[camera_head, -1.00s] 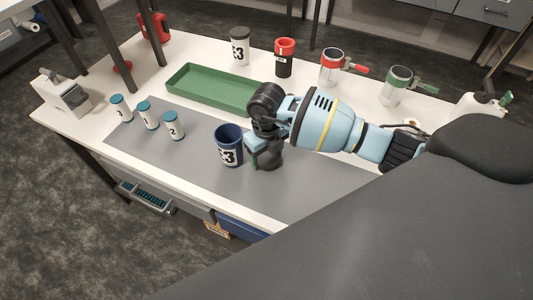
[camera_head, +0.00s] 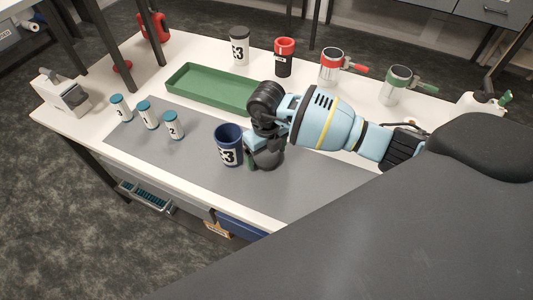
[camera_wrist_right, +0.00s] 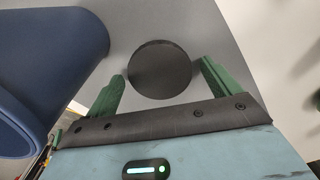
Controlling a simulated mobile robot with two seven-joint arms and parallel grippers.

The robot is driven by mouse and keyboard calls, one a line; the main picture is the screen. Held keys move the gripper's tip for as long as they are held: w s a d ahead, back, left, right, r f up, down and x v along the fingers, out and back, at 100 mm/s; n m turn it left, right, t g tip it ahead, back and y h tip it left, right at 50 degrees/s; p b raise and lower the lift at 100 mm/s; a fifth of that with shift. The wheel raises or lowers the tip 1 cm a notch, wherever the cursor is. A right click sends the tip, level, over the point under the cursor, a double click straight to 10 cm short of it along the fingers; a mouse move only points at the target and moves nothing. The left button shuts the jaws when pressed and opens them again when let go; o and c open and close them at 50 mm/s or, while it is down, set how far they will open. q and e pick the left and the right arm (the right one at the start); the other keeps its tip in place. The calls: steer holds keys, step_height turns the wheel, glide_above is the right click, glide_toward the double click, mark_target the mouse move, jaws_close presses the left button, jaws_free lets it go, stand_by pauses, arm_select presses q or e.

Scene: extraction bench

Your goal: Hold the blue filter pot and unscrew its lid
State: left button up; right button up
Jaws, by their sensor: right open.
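The blue filter pot (camera_head: 229,150), with a white label, stands upright on the grey mat. Its top is open, with no lid on it. It also shows large at the left of the right wrist view (camera_wrist_right: 40,75). A round black disc, which looks like the lid (camera_wrist_right: 160,69), is between the green fingers of my right gripper (camera_wrist_right: 162,76) in the wrist view. The fingers are open, with a small gap on each side of it. In the head view my right gripper (camera_head: 258,160) is just right of the pot and partly hides the disc. My left gripper is not in view.
A green tray (camera_head: 180,82) lies behind the pot. Several small teal-capped jars (camera_head: 148,117) stand at the left. A white pot (camera_head: 239,50), a red-topped black pot (camera_head: 285,62) and two handled holders (camera_head: 331,70) stand along the back. The front of the mat (camera_head: 185,155) is clear.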

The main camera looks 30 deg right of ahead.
mark_target(266, 156)
step_height(266, 156, up, 12)
steer(key=shift+f+p, duration=0.25)
steer(key=shift+p, duration=0.1)
